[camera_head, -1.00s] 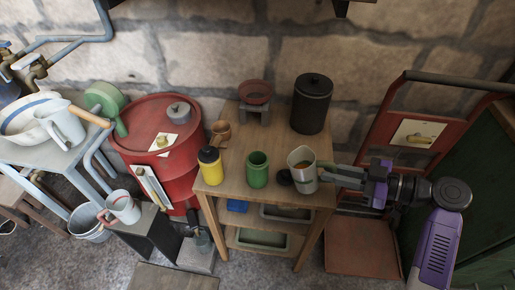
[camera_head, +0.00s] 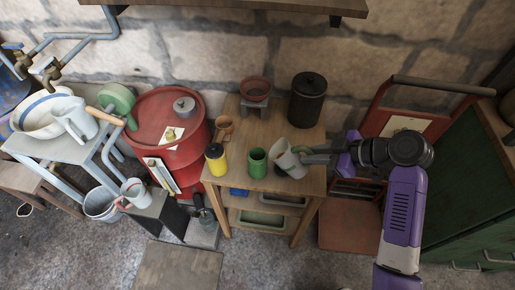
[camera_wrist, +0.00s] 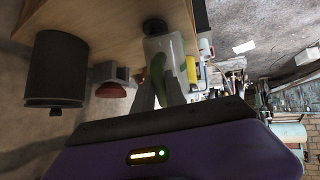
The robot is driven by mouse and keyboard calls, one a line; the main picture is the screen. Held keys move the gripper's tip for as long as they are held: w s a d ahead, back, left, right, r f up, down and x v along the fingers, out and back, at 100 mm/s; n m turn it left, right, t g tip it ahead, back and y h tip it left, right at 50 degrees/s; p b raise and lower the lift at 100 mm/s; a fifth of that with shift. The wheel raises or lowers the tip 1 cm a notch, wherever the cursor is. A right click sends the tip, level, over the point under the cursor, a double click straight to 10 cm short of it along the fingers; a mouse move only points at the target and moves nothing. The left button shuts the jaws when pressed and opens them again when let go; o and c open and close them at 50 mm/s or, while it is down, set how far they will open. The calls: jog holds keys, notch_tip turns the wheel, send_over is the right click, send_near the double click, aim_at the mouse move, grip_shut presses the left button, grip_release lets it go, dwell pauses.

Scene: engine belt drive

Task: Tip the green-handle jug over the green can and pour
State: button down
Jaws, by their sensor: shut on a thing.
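The jug (camera_head: 286,157) is pale grey and leans to the left above the small table, its mouth toward the green can. My gripper (camera_head: 304,153) is shut on its handle from the right. In the wrist view the jug (camera_wrist: 163,45) sits ahead of the fingers, with its green handle (camera_wrist: 157,72) between them. The green can (camera_head: 257,164) stands upright and open on the table, just left of the jug. I cannot see a stream between them.
A yellow container (camera_head: 215,160) stands left of the green can. A dark lidded canister (camera_head: 307,100), a red bowl on a stand (camera_head: 256,90) and a wooden cup (camera_head: 224,125) are further back on the table (camera_head: 270,122). A red drum (camera_head: 160,125) stands to the left.

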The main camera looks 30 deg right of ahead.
aim_at(307, 147)
jog(key=shift+w+a+r+g+h+p, duration=0.15)
jog(key=shift+r+g+h+p, duration=0.1)
jog(key=shift+r+p, duration=0.3)
jog(key=shift+w+a+r+g+h+p, duration=0.2)
jog(key=shift+r+g+h+p, duration=0.15)
jog(key=shift+p, duration=0.3)
jog(key=shift+w+a+r+g+h+p, duration=0.1)
jog(key=shift+w+r+g+h+p, duration=0.1)
jog(key=shift+r+p, duration=0.35)
jog(key=shift+a+r, duration=0.1)
jog(key=shift+w+a+r+g+h+p, duration=0.3)
jog(key=shift+r+g+h+p, duration=0.25)
jog(key=shift+p, duration=0.3)
jog(key=shift+w+a+r+n+g+h+p, duration=0.15)
jog(key=shift+w+a+r+g+h+p, duration=0.15)
jog(key=shift+p, duration=0.75)
jog(key=shift+w+a+r+n+g+h+p, duration=0.15)
jog(key=shift+a+r+g+h+p, duration=0.2)
jog(key=shift+p, duration=0.65)
jog(key=shift+w+a+r+p, duration=0.4)
jog(key=shift+w+p, duration=0.15)
jog(key=shift+p, duration=0.4)
jog(key=shift+w+a+g+h, duration=0.15)
jog(key=shift+g+h, duration=0.15)
jog(key=shift+w+a, duration=0.2)
jog(key=shift+w+a+r+g+h, duration=0.3)
jog(key=shift+w+a+g+h, duration=0.1)
jog(key=shift+a+g+h, duration=0.1)
